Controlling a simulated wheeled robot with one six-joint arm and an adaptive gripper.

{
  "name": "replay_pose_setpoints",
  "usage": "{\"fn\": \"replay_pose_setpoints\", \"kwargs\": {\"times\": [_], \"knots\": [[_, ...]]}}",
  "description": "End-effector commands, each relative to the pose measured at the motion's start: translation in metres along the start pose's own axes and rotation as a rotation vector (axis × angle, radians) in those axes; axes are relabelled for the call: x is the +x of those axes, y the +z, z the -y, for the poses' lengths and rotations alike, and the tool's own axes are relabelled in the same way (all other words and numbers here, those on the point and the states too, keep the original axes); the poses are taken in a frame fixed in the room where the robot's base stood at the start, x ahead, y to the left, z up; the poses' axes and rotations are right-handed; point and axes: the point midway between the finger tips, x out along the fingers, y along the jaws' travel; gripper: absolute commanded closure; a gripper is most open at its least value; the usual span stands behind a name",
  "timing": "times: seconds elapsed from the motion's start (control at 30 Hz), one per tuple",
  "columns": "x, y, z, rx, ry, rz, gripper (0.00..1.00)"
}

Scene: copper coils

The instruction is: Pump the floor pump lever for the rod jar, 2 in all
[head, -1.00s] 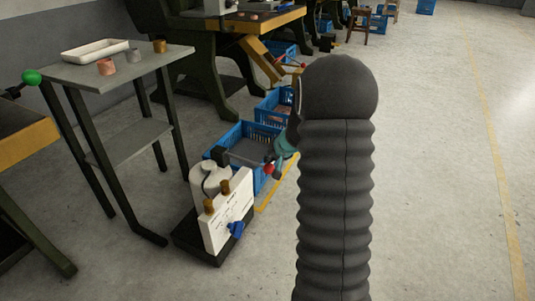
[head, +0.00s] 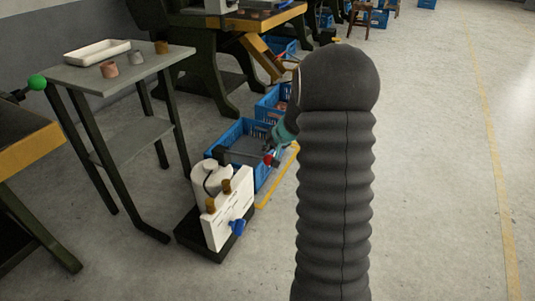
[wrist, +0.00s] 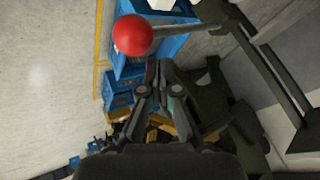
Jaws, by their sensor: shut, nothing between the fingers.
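The floor pump (head: 228,215) is a white block with a white cylinder, brass caps and a blue knob on a black base. Its lever (head: 245,156) points right, near level, and ends in a red ball (head: 268,159). In the wrist view the red ball (wrist: 133,35) and the grey lever rod (wrist: 185,31) lie just beyond my fingertips. My gripper (wrist: 159,66) is shut and empty. In the head view my gripper (head: 273,148) is close beside the red ball; I cannot tell whether they touch. My dark arm hides part of the gripper. I cannot identify the rod jar.
Blue crates (head: 262,175) stand behind the lever. A grey side table (head: 120,72) with a white tray (head: 97,52) and small metal pieces stands left of the pump. A green workbench (head: 215,60) stands behind. The floor (head: 440,180) on the right is clear.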

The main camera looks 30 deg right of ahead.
Motion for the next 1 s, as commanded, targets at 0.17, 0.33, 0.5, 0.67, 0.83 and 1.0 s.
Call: {"fn": "replay_pose_setpoints", "kwargs": {"times": [0.17,0.33,0.5,0.67,0.83,1.0], "knots": [[-0.001,-0.001,0.001,0.0,0.0,0.0,1.0],[-0.001,-0.001,0.001,-0.001,0.0,0.0,1.0],[-0.005,-0.004,0.004,-0.001,-0.001,-0.001,1.0],[-0.015,-0.011,0.011,-0.003,-0.001,-0.001,1.0],[-0.025,-0.018,0.019,-0.002,-0.001,-0.001,1.0],[-0.035,-0.025,0.026,-0.001,-0.001,-0.001,1.0]]}}
